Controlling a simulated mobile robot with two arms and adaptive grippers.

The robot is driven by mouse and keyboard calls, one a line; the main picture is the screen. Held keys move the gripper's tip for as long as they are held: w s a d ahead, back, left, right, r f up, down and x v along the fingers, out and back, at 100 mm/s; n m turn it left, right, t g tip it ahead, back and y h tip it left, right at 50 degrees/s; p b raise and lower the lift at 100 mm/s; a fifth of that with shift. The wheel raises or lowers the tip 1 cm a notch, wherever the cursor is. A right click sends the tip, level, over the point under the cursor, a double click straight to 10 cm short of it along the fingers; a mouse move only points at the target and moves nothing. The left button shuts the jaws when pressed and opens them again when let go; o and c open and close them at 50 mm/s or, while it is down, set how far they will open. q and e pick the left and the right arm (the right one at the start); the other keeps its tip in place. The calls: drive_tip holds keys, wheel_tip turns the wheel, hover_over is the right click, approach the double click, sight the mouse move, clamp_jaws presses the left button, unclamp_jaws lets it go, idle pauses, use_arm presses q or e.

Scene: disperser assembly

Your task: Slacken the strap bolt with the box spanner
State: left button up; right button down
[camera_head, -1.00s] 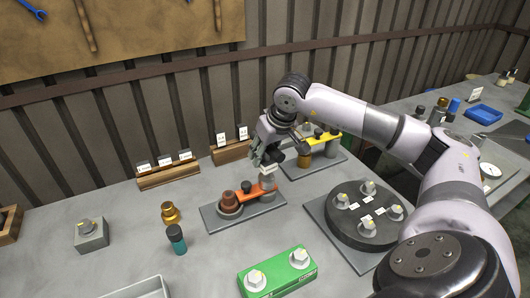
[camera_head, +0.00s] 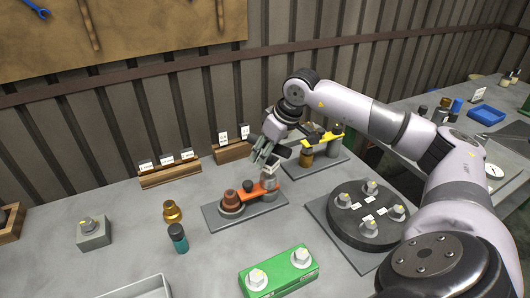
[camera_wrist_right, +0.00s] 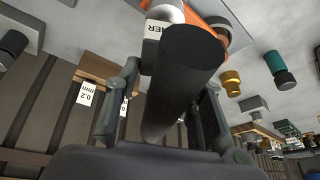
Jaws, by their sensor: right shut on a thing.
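My right gripper (camera_head: 268,154) is shut on a dark grey cylinder, seemingly the box spanner (camera_wrist_right: 184,70), which runs between its fingers in the right wrist view. The gripper is above the right end of an orange strap (camera_head: 265,189) on a grey plate (camera_head: 213,217). A dark knob (camera_head: 247,186) stands by the strap's middle, and a reddish-brown stepped part (camera_head: 231,201) is at its left end. I cannot tell which part is the strap bolt, or whether the spanner touches anything. The orange strap (camera_wrist_right: 211,10) shows partly behind the cylinder in the wrist view. My left gripper is not in view.
A yellow bracket fixture (camera_head: 325,138) stands close behind and right of the gripper. A dark round plate with several bolts (camera_head: 366,222) is to the right. A green block (camera_head: 280,276) is in front.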

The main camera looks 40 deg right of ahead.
drive_tip(key=shift+m, duration=0.3)
drive_tip(key=shift+r, duration=0.15)
drive_tip(key=shift+r+p, duration=1.65)
drive_tip(key=shift+r, duration=0.8)
